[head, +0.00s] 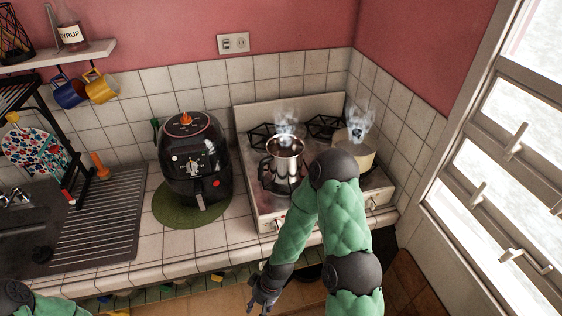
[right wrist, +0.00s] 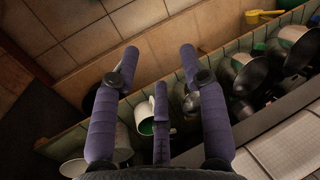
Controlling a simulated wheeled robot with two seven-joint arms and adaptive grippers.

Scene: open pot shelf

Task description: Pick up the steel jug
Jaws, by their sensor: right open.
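The steel jug (head: 285,168) is shiny, with a dark handle on its left side. It stands upright on the stove (head: 268,212) in the head view, with steam above it. My right gripper (head: 264,293) is low in front of the counter, apart from the jug, with its fingers pointing down. In the right wrist view its purple fingers (right wrist: 157,62) are spread open with nothing between them. The jug cannot be made out in the wrist view. Of my left arm only a part shows at the bottom left of the head view; its gripper is out of frame.
A cream pot (head: 357,153) steams at the stove's right. A black air fryer (head: 193,160) stands on a green mat left of the stove. Below the counter edge, an open shelf holds several pots and a white mug (right wrist: 145,117). A window (head: 500,165) is at right.

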